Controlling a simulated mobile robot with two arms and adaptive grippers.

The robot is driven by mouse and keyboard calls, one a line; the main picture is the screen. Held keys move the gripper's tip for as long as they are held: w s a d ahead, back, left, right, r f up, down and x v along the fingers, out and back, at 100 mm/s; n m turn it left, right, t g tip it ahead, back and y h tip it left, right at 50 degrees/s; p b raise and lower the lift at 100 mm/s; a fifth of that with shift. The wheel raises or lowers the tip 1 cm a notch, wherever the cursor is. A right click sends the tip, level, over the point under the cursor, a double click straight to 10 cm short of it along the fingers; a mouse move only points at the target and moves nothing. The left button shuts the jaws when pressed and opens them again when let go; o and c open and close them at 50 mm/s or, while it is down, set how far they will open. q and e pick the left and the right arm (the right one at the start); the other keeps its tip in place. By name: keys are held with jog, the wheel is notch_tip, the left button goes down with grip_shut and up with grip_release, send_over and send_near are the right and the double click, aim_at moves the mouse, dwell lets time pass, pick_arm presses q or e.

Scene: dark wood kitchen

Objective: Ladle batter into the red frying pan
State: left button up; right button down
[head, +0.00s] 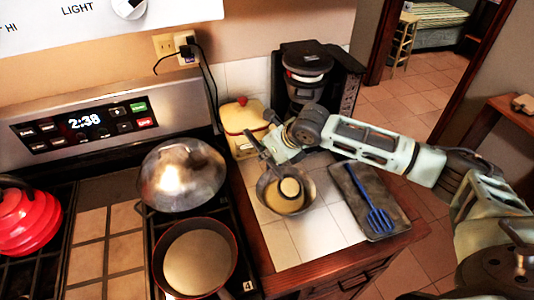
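The red frying pan (236,250) sits on the stove's front right, its red rim showing. A pale tan round area fills its floor; I cannot tell whether this is batter or the pan's own surface. A grey metal bowl (310,184) stands on the white tiled counter right of the stove, with tan batter (284,205) inside. A ladle (290,187) has its round cup within the bowl's outline, and its dark handle rises up-left. My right gripper (272,153) is above the bowl's back edge and appears shut on the ladle's handle. My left gripper is out of view.
A domed metal lid or pot (182,175) stands behind the pan. A red kettle (27,218) is at far left. A cream and red box (243,122) and a coffee maker (308,80) stand behind the bowl. A blue spatula (375,205) lies on a dark board (349,190) at right.

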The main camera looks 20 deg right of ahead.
notch_tip(320, 180, up, 4)
jog(key=p, duration=0.3)
jog(key=shift+w+r+p, duration=0.1)
jog(key=shift+r+p, duration=0.05)
jog(key=shift+p, duration=0.15)
jog(key=shift+w+a+r+p, duration=0.15)
jog(key=shift+r+p, duration=0.25)
jog(key=shift+r, duration=0.05)
jog(key=shift+w+r, duration=0.15)
jog(key=shift+r, duration=0.1)
jog(key=shift+w+a+g+p, duration=0.1)
jog(key=shift+w+g+p, duration=0.1)
jog(key=shift+g+p, duration=0.1)
jog(key=shift+w+a+r+g+h, duration=0.15)
jog(key=shift+w+r+g+h, duration=0.15)
jog(key=shift+g, duration=0.1)
jog(key=shift+s, duration=0.1)
